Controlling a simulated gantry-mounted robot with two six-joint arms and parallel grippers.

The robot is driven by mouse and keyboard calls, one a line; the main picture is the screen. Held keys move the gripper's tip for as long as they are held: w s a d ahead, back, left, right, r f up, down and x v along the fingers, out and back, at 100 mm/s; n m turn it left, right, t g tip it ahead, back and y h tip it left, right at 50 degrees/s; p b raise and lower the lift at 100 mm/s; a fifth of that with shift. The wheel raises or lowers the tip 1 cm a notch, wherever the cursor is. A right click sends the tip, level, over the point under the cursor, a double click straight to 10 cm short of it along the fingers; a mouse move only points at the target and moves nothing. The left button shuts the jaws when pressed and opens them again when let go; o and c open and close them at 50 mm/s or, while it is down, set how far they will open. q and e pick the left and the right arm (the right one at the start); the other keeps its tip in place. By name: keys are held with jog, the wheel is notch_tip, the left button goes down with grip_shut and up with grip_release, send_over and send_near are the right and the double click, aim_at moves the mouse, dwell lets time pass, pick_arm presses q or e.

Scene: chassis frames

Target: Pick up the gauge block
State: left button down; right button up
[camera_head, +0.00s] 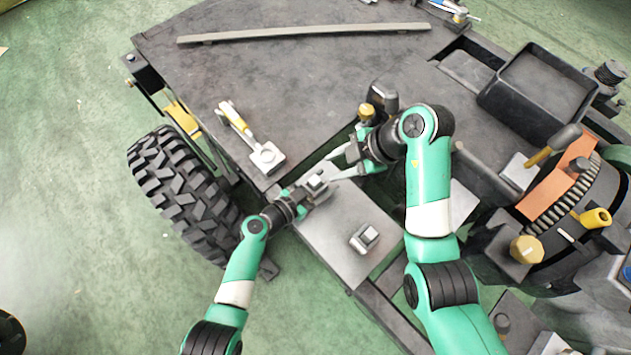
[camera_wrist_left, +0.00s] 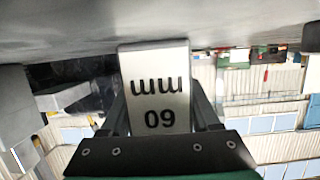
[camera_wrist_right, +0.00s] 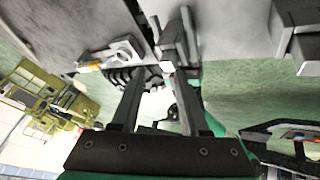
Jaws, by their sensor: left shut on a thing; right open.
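The gauge block (camera_wrist_left: 155,95) is a pale metal block with a dark "60 mm" marking, upside down in the left wrist view. My left gripper (camera_head: 314,187) is shut on it at the grey metal plate (camera_head: 330,235). In the head view the gauge block (camera_head: 317,181) is small and partly hidden by the fingers. My right gripper (camera_head: 331,167) is open, its fingers pointing left beside the block. The right wrist view shows its two fingers (camera_wrist_right: 158,85) apart. I cannot tell whether they touch the block.
A second small metal block (camera_head: 364,238) sits on the plate. A yellow-handled clamp (camera_head: 240,125) lies on the dark deck to the upper left. A long bar (camera_head: 300,33) lies at the back. A black tray (camera_head: 535,90) and a toothed wheel (camera_head: 560,195) stand to the right.

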jog(key=n+t, duration=0.1)
jog(key=n, duration=0.3)
jog(key=a+f+n+t+y, duration=0.1)
jog(key=n, duration=0.2)
jog(key=a+n+t, duration=0.1)
jog(key=n+t, duration=0.1)
jog(key=n, duration=0.2)
jog(key=shift+s+f+n, duration=0.15)
jog(key=shift+n, duration=0.15)
jog(key=n, duration=0.1)
jog(key=n+t+y, duration=0.1)
jog(key=shift+s+r+n, duration=0.2)
jog(key=shift+s+n, duration=0.05)
jog(key=shift+n, duration=0.15)
notch_tip(320, 180, up, 2)
jog(key=s+n+t, duration=0.2)
jog(key=n+t, duration=0.1)
jog(key=n, duration=0.6)
send_near(312, 178)
jog(key=shift+y, duration=0.4)
jog(key=w+a+f, duration=0.1)
jog(key=f, duration=0.1)
jog(key=w+a+f, duration=0.1)
jog(key=w+f, duration=0.1)
jog(key=shift+w+a, duration=0.55)
jog(key=shift+t, duration=0.3)
jog(key=shift+x, duration=3.15)
grip_shut()
